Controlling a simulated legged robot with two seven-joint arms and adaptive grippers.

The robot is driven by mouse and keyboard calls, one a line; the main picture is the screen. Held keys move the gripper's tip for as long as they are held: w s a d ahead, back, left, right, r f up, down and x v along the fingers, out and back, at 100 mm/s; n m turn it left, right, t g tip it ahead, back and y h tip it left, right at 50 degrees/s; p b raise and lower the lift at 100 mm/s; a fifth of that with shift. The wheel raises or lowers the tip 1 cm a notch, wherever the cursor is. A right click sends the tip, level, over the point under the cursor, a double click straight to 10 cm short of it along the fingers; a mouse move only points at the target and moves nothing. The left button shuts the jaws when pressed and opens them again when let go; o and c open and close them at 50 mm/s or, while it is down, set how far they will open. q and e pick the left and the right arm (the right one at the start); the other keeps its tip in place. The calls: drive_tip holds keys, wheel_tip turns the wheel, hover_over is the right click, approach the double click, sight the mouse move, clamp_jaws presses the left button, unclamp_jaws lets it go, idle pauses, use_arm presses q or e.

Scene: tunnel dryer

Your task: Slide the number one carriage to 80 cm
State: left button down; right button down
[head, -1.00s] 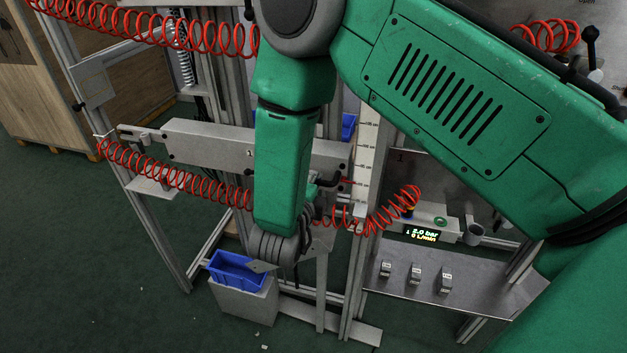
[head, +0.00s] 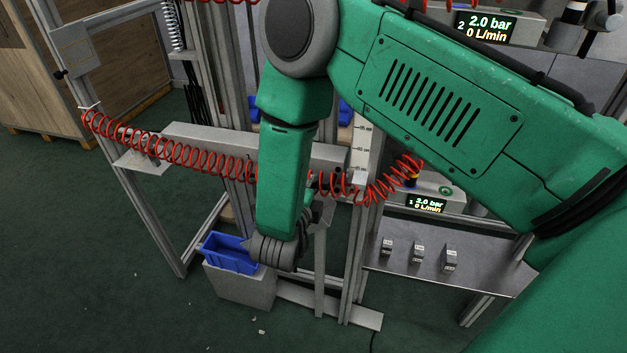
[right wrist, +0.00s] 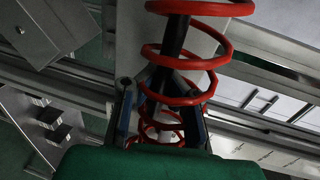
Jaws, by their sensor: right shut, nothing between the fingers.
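The number one carriage (head: 215,141) is a long grey horizontal plate on the upright metal frame, partly hidden by my forearm. A white scale (head: 367,145) with dark marks stands at its right end; its figures are too small to read surely. My right gripper's fingers are hidden behind its wrist in the head view. In the right wrist view my right gripper (right wrist: 160,112) is shut with nothing held, partly covered by a red coiled hose (right wrist: 186,75) passing in front. I cannot tell whether it touches the carriage. My left gripper is out of view.
A red coiled hose (head: 180,155) runs across the carriage. A blue bin (head: 228,255) stands on a grey box below. Small labelled blocks (head: 418,256) stand on a grey shelf at right. Displays (head: 427,204) show pressure and flow. Green floor is free at left.

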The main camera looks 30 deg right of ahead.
drive_tip(key=shift+s+a+f+y, duration=0.15)
drive_tip(key=shift+a+f+y, duration=0.15)
drive_tip(key=shift+a+f, duration=0.25)
drive_tip(key=c, duration=1.6)
unclamp_jaws()
drive_tip(key=shift+a, duration=0.1)
drive_tip(key=shift+o, duration=0.2)
drive_tip(key=v, duration=1.2)
drive_tip(key=shift+a+r, duration=0.1)
drive_tip(key=shift+a, duration=0.05)
